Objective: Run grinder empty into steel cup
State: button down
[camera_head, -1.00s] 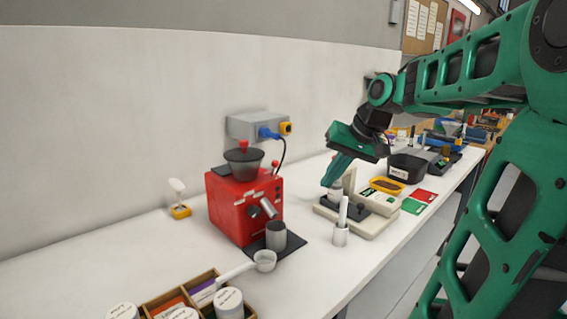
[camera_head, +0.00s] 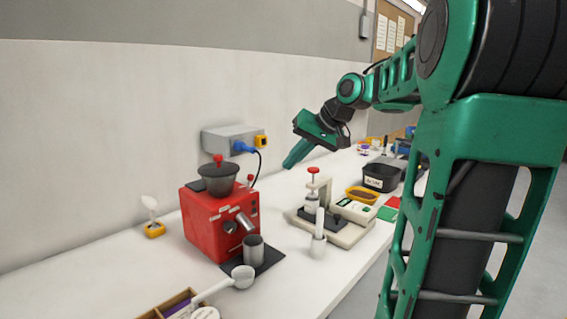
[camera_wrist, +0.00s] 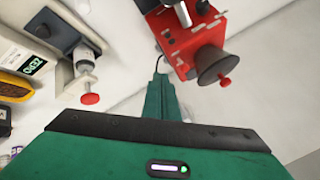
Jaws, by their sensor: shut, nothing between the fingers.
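The red grinder (camera_head: 212,222) stands on the white bench near the wall, with a dark hopper (camera_head: 217,180) and a red knob on its lid. The steel cup (camera_head: 253,250) stands upright on a dark mat in front of it, below the angled spout (camera_head: 246,222). In the wrist view the grinder (camera_wrist: 192,42) is at the upper right, hopper toward me. My gripper (camera_head: 287,166) is shut and empty, in the air right of the grinder and above the bench. It also shows in the wrist view (camera_wrist: 161,82).
A press-like device on a scale base (camera_head: 340,232) stands right of the grinder, with a white cylindrical holder (camera_head: 318,245) before it. A grey socket box (camera_head: 230,138) with a blue plug is on the wall. A white scoop (camera_head: 241,277) lies in front.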

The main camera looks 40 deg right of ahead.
jog(key=w+a+f, duration=0.4)
jog(key=w, duration=0.2)
jog(key=shift+w+a+f, duration=0.4)
